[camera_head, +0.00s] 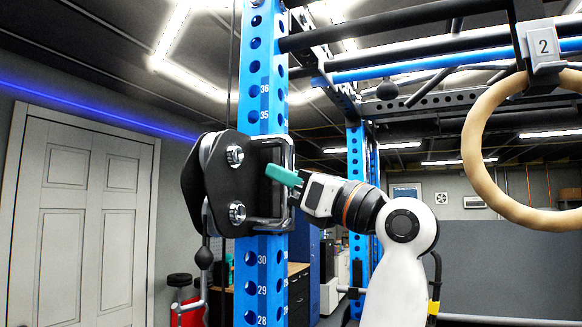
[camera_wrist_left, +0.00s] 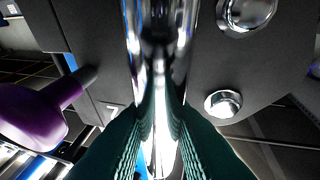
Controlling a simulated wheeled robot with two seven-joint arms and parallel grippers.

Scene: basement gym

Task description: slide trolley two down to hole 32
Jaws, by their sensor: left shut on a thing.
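The black trolley (camera_head: 225,180) sits around the blue numbered upright (camera_head: 262,100), with chrome bolts on its side plate. It covers the holes between 35 above and 30 below, so hole 32 is hidden. My left gripper (camera_head: 285,176), with teal fingers, is at the trolley's right side. In the left wrist view its fingers (camera_wrist_left: 160,140) are shut on a chrome bar (camera_wrist_left: 158,75) in front of the trolley's dark plate (camera_wrist_left: 90,30). A purple knob (camera_wrist_left: 35,115) sticks out to the left there. My right gripper is not in view.
A wooden ring (camera_head: 480,150) hangs at the right below a plate marked 2 (camera_head: 543,47). Black and blue rack bars (camera_head: 400,30) cross overhead. A white door (camera_head: 75,220) is at the left. The upright shows bare below the trolley.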

